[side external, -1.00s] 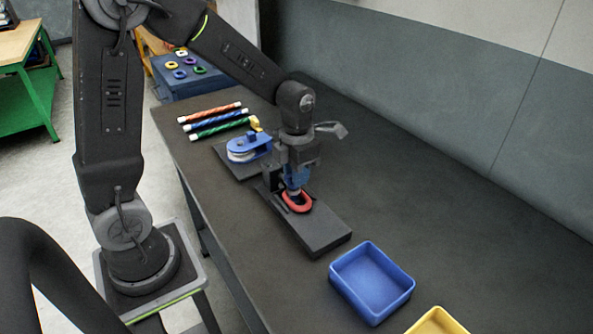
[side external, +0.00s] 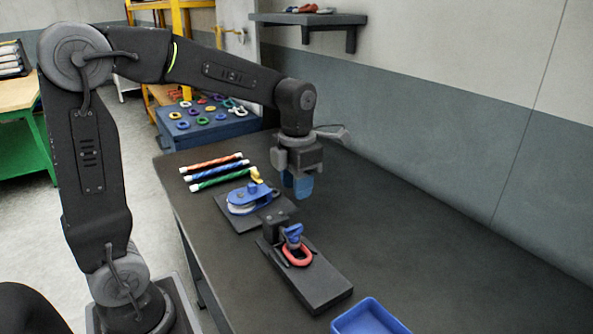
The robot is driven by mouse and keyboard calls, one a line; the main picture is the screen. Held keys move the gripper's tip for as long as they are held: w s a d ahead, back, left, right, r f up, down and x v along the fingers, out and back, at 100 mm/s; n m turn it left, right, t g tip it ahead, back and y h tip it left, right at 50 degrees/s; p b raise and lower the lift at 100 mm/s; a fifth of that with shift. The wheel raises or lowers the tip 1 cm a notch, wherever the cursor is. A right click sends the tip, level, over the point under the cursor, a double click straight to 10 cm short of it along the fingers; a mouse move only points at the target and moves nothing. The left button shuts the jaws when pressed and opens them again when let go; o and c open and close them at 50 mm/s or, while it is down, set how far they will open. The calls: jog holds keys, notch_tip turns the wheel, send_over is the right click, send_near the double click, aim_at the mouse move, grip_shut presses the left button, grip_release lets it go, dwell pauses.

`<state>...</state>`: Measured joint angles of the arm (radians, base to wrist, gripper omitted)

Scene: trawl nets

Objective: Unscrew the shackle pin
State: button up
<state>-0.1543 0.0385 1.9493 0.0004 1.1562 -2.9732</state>
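A blue shackle (side external: 292,235) stands on a dark block fixture (side external: 318,283), with a red ring (side external: 298,255) at its lower end. Its pin is too small to make out clearly. My gripper (side external: 298,188), with blue fingertips, hangs above and clear of the shackle, pointing down. The fingers overlap from this side, so the gap between them cannot be judged. Nothing is clearly seen held in them.
A blue pulley block (side external: 250,197) lies on a dark plate behind the shackle fixture. Red, blue and green striped rods (side external: 218,172) lie beyond it. A blue tray (side external: 368,318) is at the front. The table's right side is clear.

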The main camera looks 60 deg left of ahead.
aim_at(291, 228)
jog(key=shift+r, duration=1.5)
jog(key=f+m, duration=0.4)
jog(key=m, duration=0.8)
jog(key=s+f+m, duration=0.1)
jog(key=f+m, duration=0.4)
jog(key=m, duration=0.7)
jog(key=f+m, duration=0.4)
jog(key=m, duration=0.8)
jog(key=shift+s+f, duration=0.2)
jog(key=shift+f, duration=0.05)
